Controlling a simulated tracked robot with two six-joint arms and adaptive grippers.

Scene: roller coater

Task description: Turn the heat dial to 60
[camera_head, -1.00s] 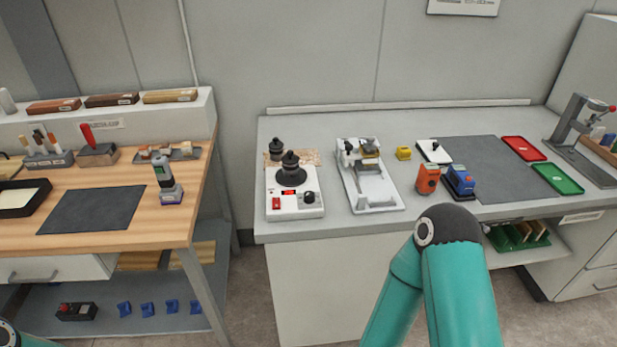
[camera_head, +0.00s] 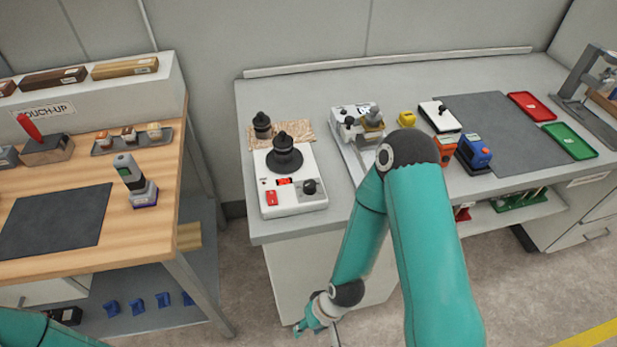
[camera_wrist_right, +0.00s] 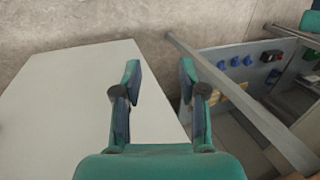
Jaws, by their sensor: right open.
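The heat dial is a small black knob (camera_head: 309,187) on the front right of a white device (camera_head: 300,206) at the left end of the grey bench. The number at the dial is too small to read. My right gripper (camera_head: 318,322) hangs low in front of the bench, well below the dial and apart from it. In the right wrist view the gripper (camera_wrist_right: 160,78) is open with nothing between its fingers. My left gripper is out of view.
A large black stepped knob (camera_head: 284,158) stands on the device behind the dial. A second white device (camera_head: 352,150) stands to the right, partly behind my right arm. A wooden bench (camera_head: 150,232) is at the left, with a floor gap between the benches.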

